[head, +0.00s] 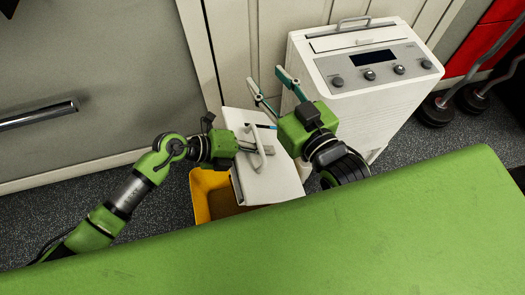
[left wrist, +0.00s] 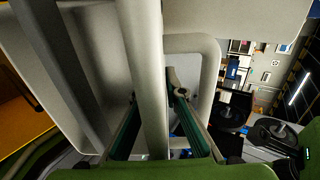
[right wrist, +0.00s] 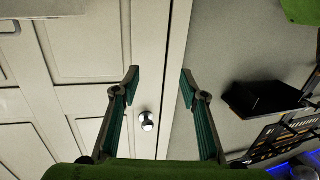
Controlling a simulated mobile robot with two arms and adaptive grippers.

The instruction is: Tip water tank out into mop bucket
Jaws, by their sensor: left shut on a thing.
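The white water tank (head: 268,182) hangs tilted over the right part of the yellow mop bucket (head: 201,205), which stands on the floor. My left gripper (head: 262,150) is shut on the tank's handle. In the left wrist view the pale handle bar (left wrist: 150,70) passes between the teal fingers (left wrist: 152,125), and a yellow strip of the bucket (left wrist: 22,105) shows at the left. The bucket's right side is hidden behind the tank. I cannot see water. My right gripper (head: 268,88) is open and empty, above the tank; its parted fingers also show in the right wrist view (right wrist: 160,88).
A white machine (head: 365,95) with knobs and a dark display stands right of the tank. A green padded surface (head: 330,240) fills the foreground. Panelled doors (head: 250,45) are behind. A bar handle (head: 38,115) is at left, weights (head: 437,110) at right.

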